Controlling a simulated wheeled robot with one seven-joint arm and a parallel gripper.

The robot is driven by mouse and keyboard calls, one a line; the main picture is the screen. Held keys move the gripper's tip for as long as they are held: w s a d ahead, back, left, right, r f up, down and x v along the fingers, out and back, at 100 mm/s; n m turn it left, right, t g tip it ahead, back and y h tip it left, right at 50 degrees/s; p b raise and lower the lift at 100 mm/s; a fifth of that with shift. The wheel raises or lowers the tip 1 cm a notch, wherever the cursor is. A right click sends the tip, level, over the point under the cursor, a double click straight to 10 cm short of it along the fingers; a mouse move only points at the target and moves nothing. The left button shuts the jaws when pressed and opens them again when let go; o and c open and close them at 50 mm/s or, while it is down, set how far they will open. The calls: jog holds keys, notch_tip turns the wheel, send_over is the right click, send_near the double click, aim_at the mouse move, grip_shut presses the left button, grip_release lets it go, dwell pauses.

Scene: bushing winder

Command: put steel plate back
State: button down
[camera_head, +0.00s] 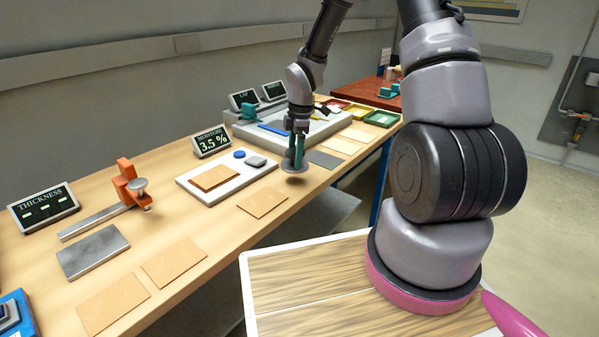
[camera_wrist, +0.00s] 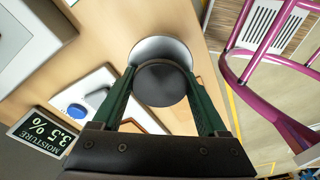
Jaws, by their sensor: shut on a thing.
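My gripper (camera_head: 295,155) is shut on the dark knob of a round steel plate (camera_head: 295,168). In the wrist view the green fingers of my gripper (camera_wrist: 160,75) sit on both sides of the dark knob, with the shiny rim of the round steel plate (camera_wrist: 160,46) beyond it. The disc hangs level over the bench, right of the moisture station; its exact height is hard to tell. A separate rectangular grey steel plate (camera_head: 93,252) lies flat in front of the thickness gauge (camera_head: 131,188).
The moisture pad (camera_head: 228,186) bears a tan board (camera_head: 214,178) and blue and grey round-cornered pieces; its display (camera_head: 210,141) reads 3.5 %. Tan sheets lie along the bench's front edge. A dark flat sheet (camera_head: 325,159) lies right of the disc. Coloured trays (camera_head: 356,111) stand behind.

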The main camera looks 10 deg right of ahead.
jog(key=shift+a+f, duration=0.1)
jog(key=shift+f, duration=2.45)
jog(key=shift+f, duration=0.15)
grip_release()
jog(key=r, duration=0.4)
jog(key=d+r, duration=0.1)
jog(key=r, duration=0.7)
jog(key=shift+d+r, duration=0.25)
jog(key=s+d+r+m+t, duration=0.2)
jog(key=s+r+m+t, duration=0.1)
jog(key=s+r+m, duration=0.8)
jog(key=s+d+r+m+t, duration=0.2)
jog(key=s+r+m+t, duration=0.2)
jog(key=s+r+m, duration=0.7)
notch_tip(320, 180, up, 6)
jog(key=shift+s+d+f+m+y, duration=0.15)
jog(key=shift+m+y, duration=0.15)
jog(key=shift+y, duration=0.1)
